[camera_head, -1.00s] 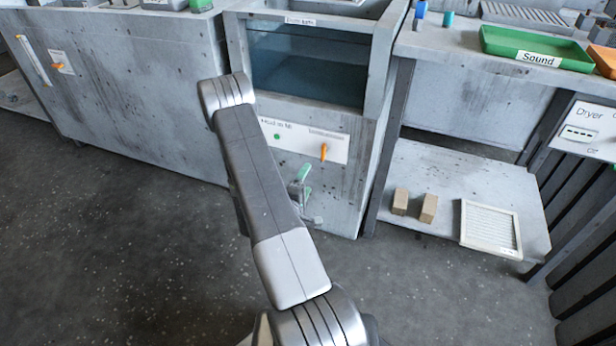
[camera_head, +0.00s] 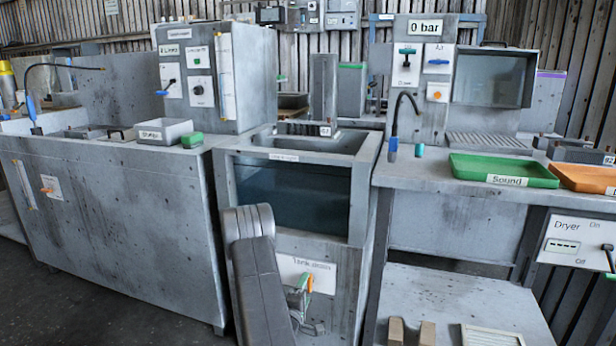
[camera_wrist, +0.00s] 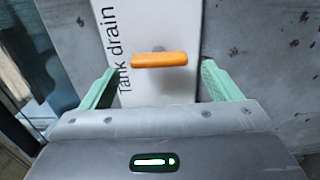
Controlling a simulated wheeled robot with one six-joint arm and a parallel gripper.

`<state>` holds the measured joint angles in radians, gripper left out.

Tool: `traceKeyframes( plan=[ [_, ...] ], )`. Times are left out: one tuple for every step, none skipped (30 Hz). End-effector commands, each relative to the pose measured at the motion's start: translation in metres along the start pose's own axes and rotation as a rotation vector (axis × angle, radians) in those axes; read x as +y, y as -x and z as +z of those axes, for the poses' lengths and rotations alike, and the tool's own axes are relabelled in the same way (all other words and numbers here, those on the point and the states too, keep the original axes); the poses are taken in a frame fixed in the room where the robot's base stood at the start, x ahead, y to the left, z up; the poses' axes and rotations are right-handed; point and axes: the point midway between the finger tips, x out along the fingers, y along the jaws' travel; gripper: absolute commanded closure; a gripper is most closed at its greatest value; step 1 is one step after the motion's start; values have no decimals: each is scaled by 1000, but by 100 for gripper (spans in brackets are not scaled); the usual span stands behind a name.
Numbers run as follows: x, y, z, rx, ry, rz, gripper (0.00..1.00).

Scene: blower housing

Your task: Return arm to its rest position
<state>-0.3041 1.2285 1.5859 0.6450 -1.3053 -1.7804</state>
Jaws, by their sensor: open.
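My gripper (camera_wrist: 158,68) is open, with its two green fingers apart and nothing held between them. In the wrist view it faces a white panel marked "Tank drain" (camera_wrist: 112,50). An orange handle (camera_wrist: 159,60) on that panel appears between the fingers. I cannot tell how far the fingertips are from it. In the head view my gripper (camera_head: 298,298) is low in front of the tank's front panel (camera_head: 320,268), partly hidden by my arm. The orange handle (camera_head: 310,284) shows just beside the green fingers. My arm (camera_head: 258,275) reaches forward in front of the tank.
A tank with a glass window (camera_head: 290,196) stands ahead. A grey bench (camera_head: 110,230) is on the left. On the right, a workbench carries a green tray (camera_head: 503,171) and an orange tray (camera_head: 585,179). A dryer panel (camera_head: 575,242) and a low shelf (camera_head: 450,290) are below.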

Motion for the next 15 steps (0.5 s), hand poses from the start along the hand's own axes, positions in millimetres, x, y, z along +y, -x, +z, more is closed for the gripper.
traceKeyframes(
  plan=[
    [-1, -8, 0, -2, -3, 3, 16],
    [-1, -11, 0, -1, -2, 2, 16],
    [-1, -16, 0, 0, -1, 1, 16],
    [-1, -18, 0, 0, -1, 2, 16],
    [0, -21, 0, 0, -1, 2, 16],
    [0, -24, 0, 0, 0, 2, 16],
    [0, -25, 0, 0, 0, 1, 16],
    [0, -26, 0, 0, 0, 1, 16],
    [0, -27, 0, 1, -1, 0, 16],
    [0, -26, 0, 1, -5, 0, 16],
    [0, -26, 0, 1, -7, 0, 16],
    [0, -26, 0, 1, -8, 0, 16],
    [0, -26, 0, 1, -9, 0, 16],
    [0, -26, 0, 1, -9, 0, 16],
    [0, -26, 0, 1, -9, 0, 16]
  ],
)
